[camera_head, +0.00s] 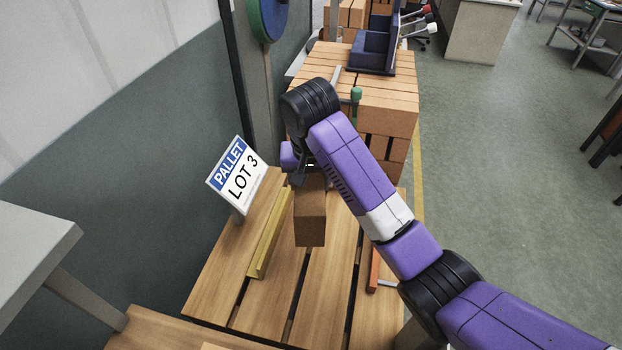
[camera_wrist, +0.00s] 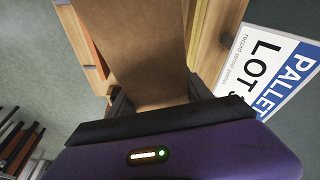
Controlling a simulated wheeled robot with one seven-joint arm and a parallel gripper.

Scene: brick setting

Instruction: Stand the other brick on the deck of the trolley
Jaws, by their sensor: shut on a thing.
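My gripper (camera_head: 306,176) is shut on a brown brick (camera_head: 310,218), which hangs upright below it over the slatted wooden pallet (camera_head: 325,290). I cannot tell for certain whether the brick's lower end touches the slats. In the wrist view the same brick (camera_wrist: 150,45) fills the space between the two dark fingers (camera_wrist: 157,98). Its upper end in the head view is partly hidden by my gripper. I cannot make out a trolley or its deck in either view.
A sign reading PALLET LOT 3 (camera_head: 238,173) stands left of the brick. A yellow bar (camera_head: 268,240) and an orange bar (camera_head: 374,270) lie on the pallet. Open floor (camera_head: 490,150) lies right.

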